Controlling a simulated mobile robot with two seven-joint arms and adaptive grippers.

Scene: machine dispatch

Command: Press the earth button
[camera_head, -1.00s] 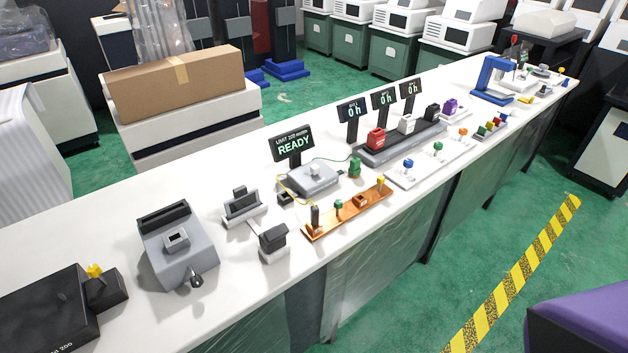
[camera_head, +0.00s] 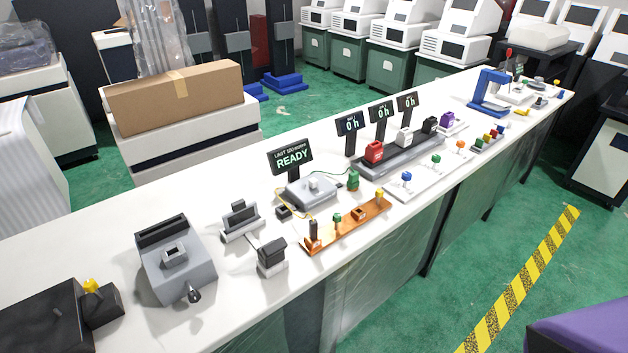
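No label reading "earth" is legible, so I cannot tell which part is the earth button. A copper-coloured strip (camera_head: 346,229) lies along the front edge of the white bench, carrying a dark post (camera_head: 313,231), a small green knob (camera_head: 337,218) and a yellow piece (camera_head: 379,194). Behind it is a grey unit with a pale raised knob (camera_head: 313,187), below a display reading READY (camera_head: 291,157). A white panel to the right bears a blue button (camera_head: 406,177), a green button (camera_head: 436,159) and an orange button (camera_head: 460,145). Neither gripper is in view.
A grey machine with a slot (camera_head: 176,262) and a black box (camera_head: 45,320) stand at the near left. Red, white and black blocks stand on a dark tray (camera_head: 403,152). A blue frame (camera_head: 489,93) stands farther along. Yellow-black tape (camera_head: 520,275) marks the green floor.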

